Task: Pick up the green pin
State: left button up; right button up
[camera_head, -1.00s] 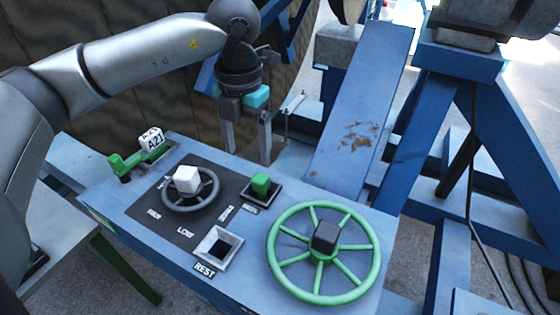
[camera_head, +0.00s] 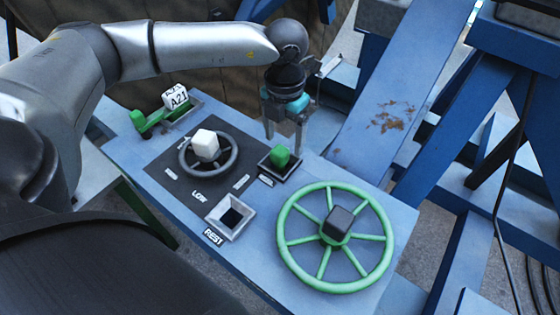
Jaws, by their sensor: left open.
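The green pin (camera_head: 280,157) shows as a small green block standing in a dark square socket (camera_head: 269,165) on the blue console. My left gripper (camera_head: 284,140) points down right behind the green pin, its two grey fingers apart and nothing between them. The fingertips end close to the pin in the picture; I cannot tell whether they touch it. My right gripper is not in view.
A small wheel with a white knob (camera_head: 206,143) is left of the pin. A green-rimmed handwheel (camera_head: 384,238) is at right. An empty square socket marked REST (camera_head: 231,217) is in front. A green lever with an A21 tag (camera_head: 175,98) is far left. A blue beam (camera_head: 405,90) slopes behind.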

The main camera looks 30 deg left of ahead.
aim_at(280, 150)
pick_arm(q)
jog(key=f, duration=0.3)
jog(key=f+p, duration=0.1)
jog(key=shift+s+a+f, duration=0.15)
jog(key=shift+s+a, duration=0.05)
jog(key=shift+a, duration=0.2)
jog(key=shift+f, duration=0.45)
grip_shut()
